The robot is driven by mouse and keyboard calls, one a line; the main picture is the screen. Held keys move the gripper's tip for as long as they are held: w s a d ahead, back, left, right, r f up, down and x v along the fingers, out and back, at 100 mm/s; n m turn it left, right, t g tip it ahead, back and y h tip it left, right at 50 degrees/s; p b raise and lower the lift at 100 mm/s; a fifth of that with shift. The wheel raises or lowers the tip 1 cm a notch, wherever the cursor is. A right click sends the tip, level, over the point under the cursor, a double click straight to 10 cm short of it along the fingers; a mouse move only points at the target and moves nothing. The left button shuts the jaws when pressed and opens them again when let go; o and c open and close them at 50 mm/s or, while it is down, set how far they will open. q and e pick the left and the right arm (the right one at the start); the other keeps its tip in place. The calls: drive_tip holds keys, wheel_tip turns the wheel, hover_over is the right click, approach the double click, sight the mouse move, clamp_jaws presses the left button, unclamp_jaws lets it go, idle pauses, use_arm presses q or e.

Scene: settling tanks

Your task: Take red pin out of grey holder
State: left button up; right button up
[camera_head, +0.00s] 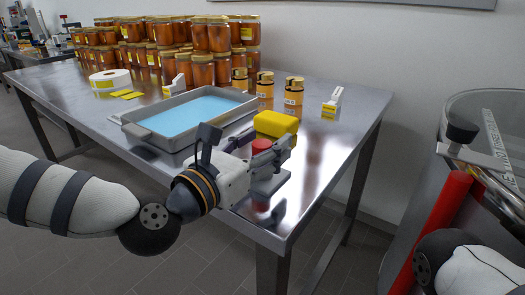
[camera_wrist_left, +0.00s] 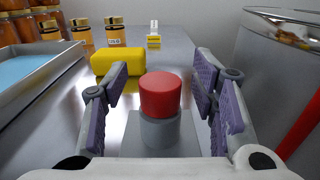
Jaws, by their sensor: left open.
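The red pin (camera_wrist_left: 160,95) stands upright in the grey holder (camera_wrist_left: 159,135) in the left wrist view. Only its thick red top shows above the holder. In the head view the red pin (camera_head: 261,145) and the grey holder (camera_head: 271,184) are near the table's front right corner, partly hidden by my gripper. My left gripper (camera_head: 280,149) is open, and its fingers stand on either side of the red pin, apart from it. In the left wrist view the left gripper (camera_wrist_left: 160,92) shows purple pads with gaps to the pin. My right gripper is not in view.
A yellow block (camera_head: 276,123) lies just behind the holder. A grey tray of blue liquid (camera_head: 150,140) is to the left on the metal table (camera_head: 340,125). Several amber jars (camera_head: 202,70) stand at the back. A red cylinder (camera_head: 432,235) is off the table at right.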

use_arm(q)
clamp_jaws()
